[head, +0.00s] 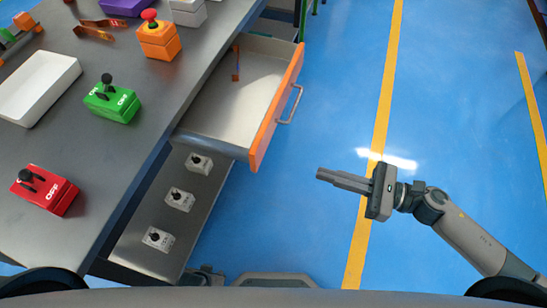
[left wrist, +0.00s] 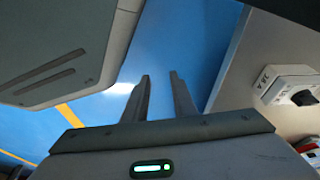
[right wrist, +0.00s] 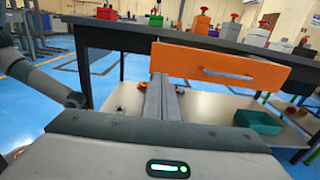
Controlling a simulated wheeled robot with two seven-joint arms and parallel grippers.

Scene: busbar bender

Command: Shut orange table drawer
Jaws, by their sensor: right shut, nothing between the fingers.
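The orange table drawer (head: 278,108) is pulled out from the right side of the grey table in the head view. Its orange front has a metal handle (head: 290,104); its tray is pale inside and holds a small orange-and-dark item (head: 236,63). The orange front also shows in the right wrist view (right wrist: 222,65). My right gripper (head: 322,174) is shut and empty, apart from the drawer, to the lower right of its front. In the left wrist view my left gripper (left wrist: 160,76) is open and empty, with a gap between its fingers.
The table top (head: 130,150) holds a green switch box (head: 112,102), a red one (head: 44,190) and a white tray (head: 38,86). A lower shelf (head: 205,215) carries white switch boxes. Blue floor (head: 340,90) is clear to the drawer's right.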

